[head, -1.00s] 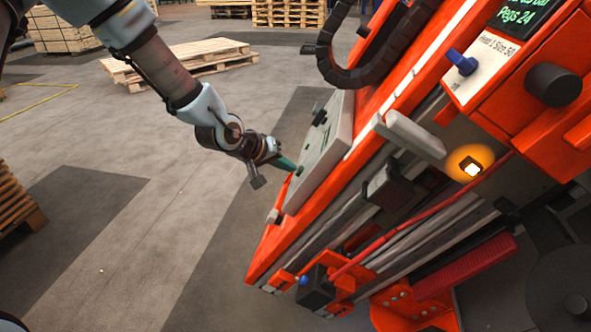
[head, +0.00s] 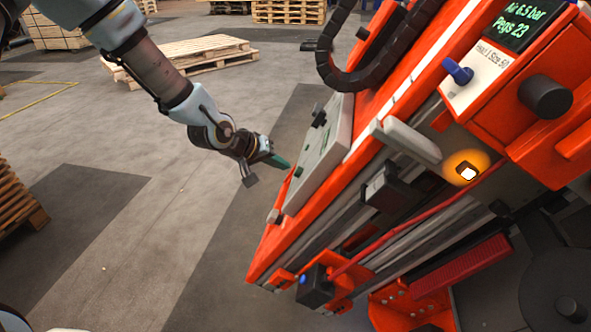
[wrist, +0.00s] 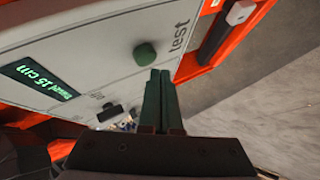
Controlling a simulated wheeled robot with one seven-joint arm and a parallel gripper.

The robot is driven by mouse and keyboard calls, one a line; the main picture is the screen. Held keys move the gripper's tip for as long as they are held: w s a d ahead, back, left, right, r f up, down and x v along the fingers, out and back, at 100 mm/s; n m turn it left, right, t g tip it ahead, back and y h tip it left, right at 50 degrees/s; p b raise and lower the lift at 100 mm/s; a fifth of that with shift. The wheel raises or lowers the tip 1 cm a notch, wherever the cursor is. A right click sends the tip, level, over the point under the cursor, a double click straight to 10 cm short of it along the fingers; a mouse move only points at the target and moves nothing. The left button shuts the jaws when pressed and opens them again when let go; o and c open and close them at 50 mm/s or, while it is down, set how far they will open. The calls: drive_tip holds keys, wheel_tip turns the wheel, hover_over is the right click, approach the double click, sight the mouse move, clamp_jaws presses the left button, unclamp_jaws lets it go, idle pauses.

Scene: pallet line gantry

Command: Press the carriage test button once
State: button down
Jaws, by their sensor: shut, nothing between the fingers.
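The test button is a round green knob (wrist: 145,53) on a white panel in the wrist view, with the word "test" printed beside it. The panel (wrist: 92,58) also shows in the head view (head: 325,150) on the side of the orange machine. My gripper (wrist: 160,73) is shut and empty, its green fingers together. In the wrist view the fingertips lie just below the button in the picture, with a small gap.
The panel carries a green-lettered display (wrist: 40,80) and a black switch (wrist: 108,113). The orange machine (head: 262,262) holds a lit amber lamp (head: 467,171), a blue knob (head: 458,72) and a screen (head: 512,22) reading "Pegs 23". Pallets (head: 185,55) stand behind; open floor lies left.

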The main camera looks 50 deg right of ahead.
drive_tip(key=w+a+r+p, duration=0.1)
drive_tip(key=p, duration=0.1)
drive_tip(key=w+a+r+p, duration=0.1)
drive_tip(key=w+p, duration=0.1)
drive_tip(key=shift+w+a+r, duration=0.15)
drive_tip(key=shift+w, duration=0.15)
idle(0.7)
drive_tip(key=w+a+r+n+t+y+p, duration=0.1)
drive_tip(key=w+a+r+y+p, duration=0.2)
drive_tip(key=a, duration=0.5)
drive_tip(key=w+a+r+n+t+y+p, duration=0.1)
drive_tip(key=w+a+r, duration=0.3)
drive_tip(key=a, duration=0.5)
drive_tip(key=w+a+r+n+t+y+p, duration=0.1)
drive_tip(key=w+a+r+y+p, duration=0.2)
drive_tip(key=a, duration=0.5)
drive_tip(key=s+a+r+n+p, duration=0.1)
drive_tip(key=s+a+r, duration=0.1)
drive_tip(key=a+r, duration=0.2)
drive_tip(key=s+a+r+n+y+p, duration=0.1)
drive_tip(key=a+r, duration=0.3)
drive_tip(key=a, duration=0.6)
drive_tip(key=s+a+r+n+g+y+p, duration=0.1)
drive_tip(key=s+a+r+n, duration=0.2)
drive_tip(key=a, duration=0.5)
drive_tip(key=shift+s+r, duration=0.35)
drive_tip(key=shift+r, duration=0.45)
